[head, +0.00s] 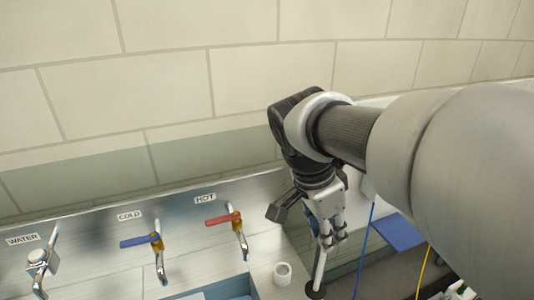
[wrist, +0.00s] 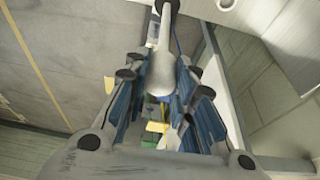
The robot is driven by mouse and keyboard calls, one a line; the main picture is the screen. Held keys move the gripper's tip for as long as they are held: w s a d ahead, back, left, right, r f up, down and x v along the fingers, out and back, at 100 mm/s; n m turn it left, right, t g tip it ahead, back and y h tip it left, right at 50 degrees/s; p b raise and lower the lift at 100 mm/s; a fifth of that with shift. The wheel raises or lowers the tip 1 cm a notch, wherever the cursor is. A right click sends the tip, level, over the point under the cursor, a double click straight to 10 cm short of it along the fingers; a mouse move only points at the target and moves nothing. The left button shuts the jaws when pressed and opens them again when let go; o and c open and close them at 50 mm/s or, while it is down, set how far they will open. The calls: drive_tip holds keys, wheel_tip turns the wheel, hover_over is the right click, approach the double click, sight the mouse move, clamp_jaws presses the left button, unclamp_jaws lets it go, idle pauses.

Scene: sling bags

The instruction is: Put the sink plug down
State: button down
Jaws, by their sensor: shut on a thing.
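My gripper (head: 328,238) is shut on the sink plug (head: 319,270), a pale rod with a dark round end at the bottom. In the head view the plug hangs nearly upright below the fingers, close to the right end of the sink counter. I cannot tell whether its dark end touches anything. In the wrist view the plug (wrist: 162,70) shows as a grey rod with a rounded end between the blue-padded fingers of my gripper (wrist: 160,100).
The sink counter (head: 120,262) has a water tap (head: 38,262), a blue-handled cold tap (head: 142,240) and a red-handled hot tap (head: 223,219). A small white cup (head: 283,273) stands left of the plug. A blue panel (head: 400,232) and blue and yellow cords lie to the right.

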sight(314, 285)
wheel_tip(314, 285, down, 20)
drive_tip(key=b, duration=0.4)
drive_tip(key=shift+b, duration=0.4)
drive_tip(key=c, duration=1.8)
unclamp_jaws()
drive_tip(key=shift+f, duration=0.1)
drive_tip(key=o, duration=0.5)
drive_tip(key=shift+c, duration=0.2)
